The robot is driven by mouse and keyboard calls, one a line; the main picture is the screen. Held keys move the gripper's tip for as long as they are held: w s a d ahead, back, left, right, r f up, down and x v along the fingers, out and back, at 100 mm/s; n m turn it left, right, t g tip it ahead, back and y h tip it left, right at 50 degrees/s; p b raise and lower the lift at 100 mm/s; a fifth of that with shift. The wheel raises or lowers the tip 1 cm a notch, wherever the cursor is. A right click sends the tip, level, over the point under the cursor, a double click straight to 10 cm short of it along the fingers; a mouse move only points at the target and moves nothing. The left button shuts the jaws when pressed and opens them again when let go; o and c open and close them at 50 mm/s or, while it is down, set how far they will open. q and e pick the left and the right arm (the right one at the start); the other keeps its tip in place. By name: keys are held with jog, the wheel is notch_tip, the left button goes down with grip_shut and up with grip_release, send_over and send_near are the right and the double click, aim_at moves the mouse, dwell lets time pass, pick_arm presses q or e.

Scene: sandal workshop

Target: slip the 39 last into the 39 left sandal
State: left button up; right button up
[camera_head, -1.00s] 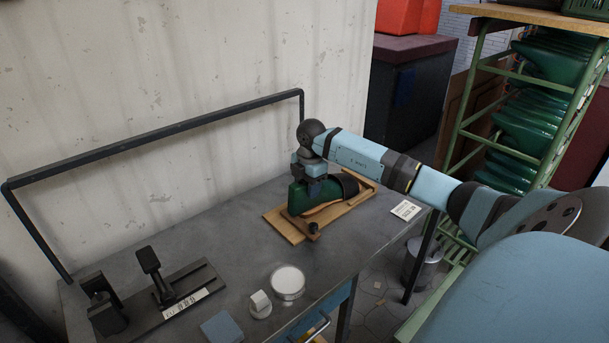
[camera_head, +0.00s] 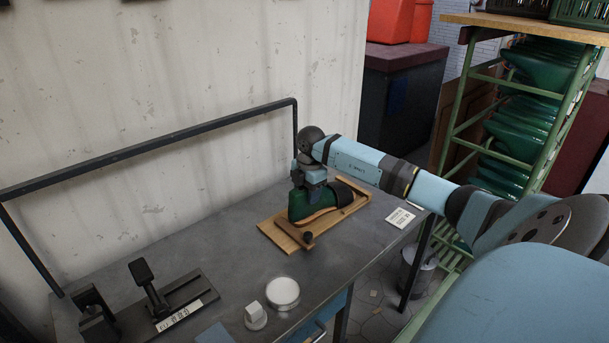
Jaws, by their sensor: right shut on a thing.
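A green last (camera_head: 312,203) sits on the wooden board on the table, toe end pointing right into a dark sandal strap (camera_head: 342,192). The tan sandal sole (camera_head: 316,217) shows as a thin edge under the last. My right gripper (camera_head: 310,182) comes down from above and is shut on the top of the last, at its heel end. The finger tips are partly hidden by the wrist. I cannot read a size on the last or the sandal. My left gripper is not in view.
The wooden board (camera_head: 277,233) has a dark knob (camera_head: 308,238) at its front. A white label card (camera_head: 400,217) lies to its right. A dark rail (camera_head: 150,148) runs along the back.

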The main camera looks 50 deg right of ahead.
jog(key=shift+d, duration=0.45)
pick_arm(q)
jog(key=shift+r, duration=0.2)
pick_arm(e)
jog(key=shift+d, duration=0.3)
jog(key=o, duration=1)
jog(key=shift+s, duration=0.1)
pick_arm(q)
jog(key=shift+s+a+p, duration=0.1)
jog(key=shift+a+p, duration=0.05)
jog(key=shift+p, duration=0.9)
pick_arm(e)
notch_tip(320, 180, up, 14)
jog(key=shift+s+d, duration=0.2)
jog(key=shift+s, duration=0.1)
jog(key=shift+f, duration=0.1)
